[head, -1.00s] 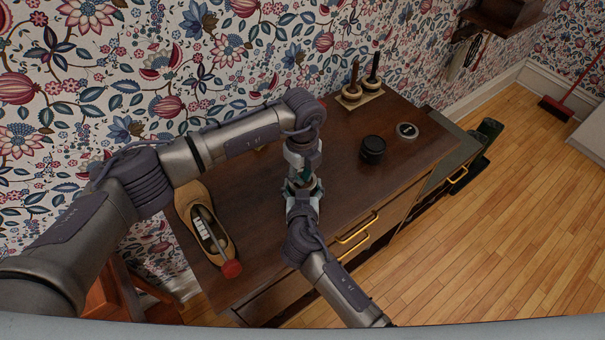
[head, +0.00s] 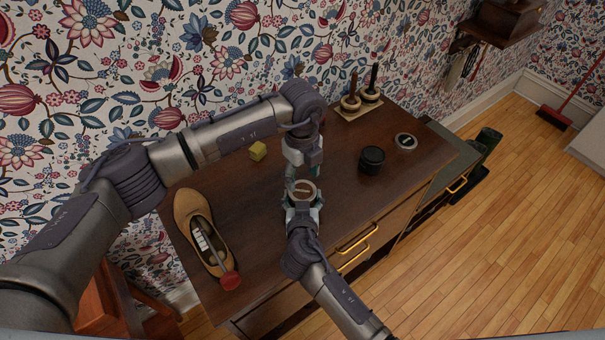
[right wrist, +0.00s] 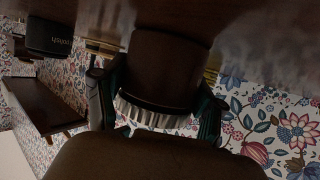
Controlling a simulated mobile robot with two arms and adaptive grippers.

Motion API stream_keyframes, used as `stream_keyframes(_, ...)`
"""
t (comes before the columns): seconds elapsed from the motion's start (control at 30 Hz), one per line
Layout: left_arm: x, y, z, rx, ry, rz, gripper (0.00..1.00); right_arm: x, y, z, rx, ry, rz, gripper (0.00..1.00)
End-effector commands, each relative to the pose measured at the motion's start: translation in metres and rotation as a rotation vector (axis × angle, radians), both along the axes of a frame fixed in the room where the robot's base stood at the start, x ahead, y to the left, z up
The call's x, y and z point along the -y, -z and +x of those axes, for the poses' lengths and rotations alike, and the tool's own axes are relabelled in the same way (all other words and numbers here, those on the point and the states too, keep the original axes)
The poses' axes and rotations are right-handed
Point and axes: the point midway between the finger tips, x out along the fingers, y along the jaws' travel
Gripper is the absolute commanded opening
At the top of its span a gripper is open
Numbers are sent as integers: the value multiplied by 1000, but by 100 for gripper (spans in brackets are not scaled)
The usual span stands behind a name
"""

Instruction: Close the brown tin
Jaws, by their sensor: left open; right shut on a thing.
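The brown tin (head: 303,190) stands upright near the middle of the dresser top, its round top showing a brown disc, a pale ring and a small mark. I cannot tell whether a lid is seated on it. My right gripper (head: 302,204) is shut around its side from the front. In the right wrist view the tin's brown wall (right wrist: 168,65) and a pale ribbed band show between the fingers (right wrist: 158,105). My left gripper (head: 302,172) is open, pointing down just behind and above the tin. Its fingertips are partly hidden.
On the dresser top (head: 260,200), a black tin (head: 372,160) stands to the right, with a dark, pale-ringed disc (head: 405,141) beyond it.

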Motion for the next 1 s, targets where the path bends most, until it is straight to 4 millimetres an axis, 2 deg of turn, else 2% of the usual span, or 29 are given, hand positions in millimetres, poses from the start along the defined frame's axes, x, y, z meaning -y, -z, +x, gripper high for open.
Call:
stream_keyframes(0.27, 0, -7, 1, 2, 1, -1, 61, 0, 0, 0, 0, 0, 0, 0)
stream_keyframes(0.37, 0, -20, 1, 3, 1, -2, 61, 0, 0, 0, 0, 0, 0, 0)
stream_keyframes(0.7, -1, -91, 1, 3, 1, 0, 61, 0, 0, 0, 0, 0, 0, 0)
stream_keyframes(0.83, -1, -109, 1, 1, -1, 0, 61, 0, 0, 0, 1, 0, 0, 0)
stream_keyframes(1.0, -1, -119, 1, 1, 0, -1, 61, 0, 0, 0, 1, 0, 0, 0)
